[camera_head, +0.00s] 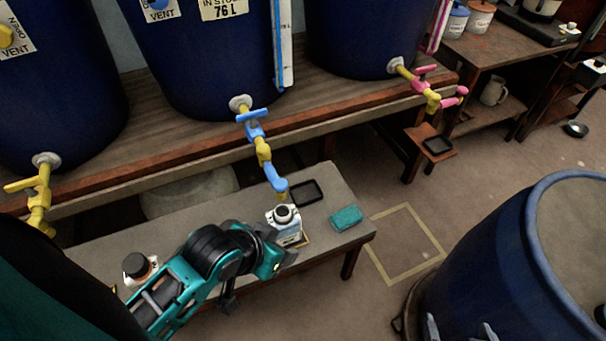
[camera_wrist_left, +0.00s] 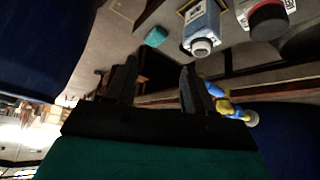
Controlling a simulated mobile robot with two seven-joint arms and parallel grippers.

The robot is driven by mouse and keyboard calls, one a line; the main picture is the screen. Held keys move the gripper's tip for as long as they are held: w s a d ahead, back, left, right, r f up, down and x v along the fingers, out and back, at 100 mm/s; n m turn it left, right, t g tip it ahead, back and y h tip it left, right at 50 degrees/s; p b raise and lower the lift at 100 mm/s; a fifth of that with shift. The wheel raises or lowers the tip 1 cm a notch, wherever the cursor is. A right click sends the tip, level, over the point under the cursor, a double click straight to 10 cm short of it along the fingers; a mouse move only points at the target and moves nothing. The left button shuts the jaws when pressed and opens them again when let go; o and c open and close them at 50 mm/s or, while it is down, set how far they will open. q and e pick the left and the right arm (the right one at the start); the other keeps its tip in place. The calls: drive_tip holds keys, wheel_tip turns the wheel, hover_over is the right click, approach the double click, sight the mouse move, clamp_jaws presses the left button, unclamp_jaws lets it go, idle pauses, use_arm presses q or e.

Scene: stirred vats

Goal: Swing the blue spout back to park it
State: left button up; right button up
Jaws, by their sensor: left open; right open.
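The blue spout (camera_head: 275,178) hangs from the yellow and blue tap of the middle vat in the head view. Its end points down just above the mouth of a white-and-blue bottle (camera_head: 289,230) on the low bench. The blue tap handle (camera_head: 253,116) lies crosswise above it. Part of the spout shows in the left wrist view (camera_wrist_left: 214,94), partly behind a finger.
A dark-lidded jar (camera_head: 139,267), a black tray (camera_head: 306,192) and a teal sponge (camera_head: 346,217) are on the bench (camera_head: 215,212). Yellow (camera_head: 40,200) and pink (camera_head: 433,95) taps flank the middle one. A large blue drum (camera_head: 500,265) stands at right.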

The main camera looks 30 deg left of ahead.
use_arm(q)
wheel_tip(320, 180, up, 3)
drive_tip(key=w+d+g, duration=0.2)
drive_tip(key=n+g, duration=0.3)
drive_tip(key=n, duration=0.9)
approach(271, 173)
drive_tip(key=f+b, duration=0.1)
drive_tip(key=f, duration=0.2)
drive_tip(key=d+f, duration=0.1)
drive_tip(key=f, duration=0.2)
drive_tip(key=w+f+b, duration=0.1)
drive_tip(key=f, duration=0.2)
drive_tip(key=shift+w+d+b, duration=0.1)
drive_tip(key=shift+d+b, duration=0.1)
drive_tip(key=shift+b, duration=0.1)
use_arm(e)
drive_tip(key=shift+w+f, duration=0.25)
drive_tip(key=shift+f, duration=0.85)
use_arm(q)
drive_tip(key=shift+c, duration=0.2)
clamp_jaws()
